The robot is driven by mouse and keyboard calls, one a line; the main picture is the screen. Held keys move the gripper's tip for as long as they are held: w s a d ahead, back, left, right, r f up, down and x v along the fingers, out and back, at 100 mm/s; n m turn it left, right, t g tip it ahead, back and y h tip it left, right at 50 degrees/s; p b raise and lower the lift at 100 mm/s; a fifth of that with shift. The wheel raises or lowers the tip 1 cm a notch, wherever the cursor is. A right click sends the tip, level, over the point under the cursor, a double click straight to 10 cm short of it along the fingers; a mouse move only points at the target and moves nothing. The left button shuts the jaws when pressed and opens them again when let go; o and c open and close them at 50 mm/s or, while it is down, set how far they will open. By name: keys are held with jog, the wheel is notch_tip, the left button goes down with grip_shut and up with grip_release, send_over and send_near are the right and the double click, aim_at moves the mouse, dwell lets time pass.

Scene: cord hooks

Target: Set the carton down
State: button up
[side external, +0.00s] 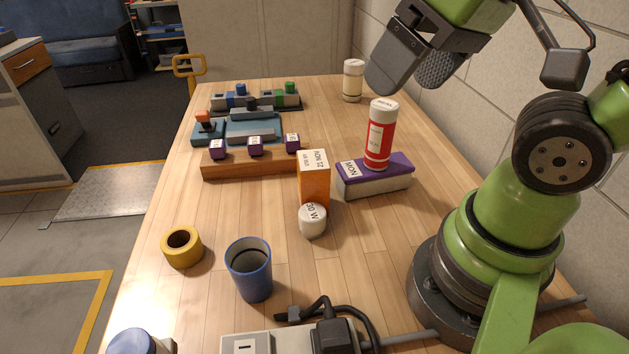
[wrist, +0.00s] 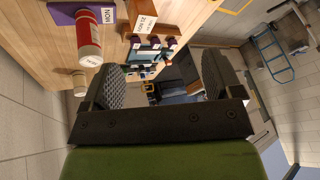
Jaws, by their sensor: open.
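An orange carton (side external: 314,185) with a white labelled top stands upright on the wooden table, beside the left end of a purple-topped box (side external: 374,182). A small white round piece stands close in front of it and hides part of its base. The carton also shows at the top of the wrist view (wrist: 142,20). My gripper (side external: 415,72) is open and empty, raised above the table at the back right, away from the carton. Its two dark fingers (wrist: 165,85) stand wide apart in the wrist view with nothing between them.
A red and white canister (side external: 380,138) stands on the purple-topped box. A cream jar (side external: 353,82) is behind. A wooden rack (side external: 250,168) with purple-tagged blocks lies left. The blue cup (side external: 249,272), yellow tape roll (side external: 181,247) and white piece (side external: 312,222) are nearer. The left-front table has bare patches.

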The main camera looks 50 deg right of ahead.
notch_tip(320, 180, down, 6)
jog(key=d+n+g+h, duration=0.2)
jog(key=n+g+h, duration=0.2)
jog(key=n+g, duration=0.15)
jog(key=n+t+h, duration=0.8)
jog(key=n+t, duration=0.3)
jog(key=n, duration=1.3)
send_near(313, 165)
jog(key=w+d+f, duration=0.1)
jog(key=w, duration=0.1)
jog(key=x, duration=0.4)
jog(key=shift+s+d+f, duration=0.1)
jog(key=shift+d+f, duration=0.15)
jog(key=shift+s+x, duration=0.2)
jog(key=shift+x, duration=2.45)
jog(key=shift+d, duration=0.15)
jog(key=c, duration=1.3)
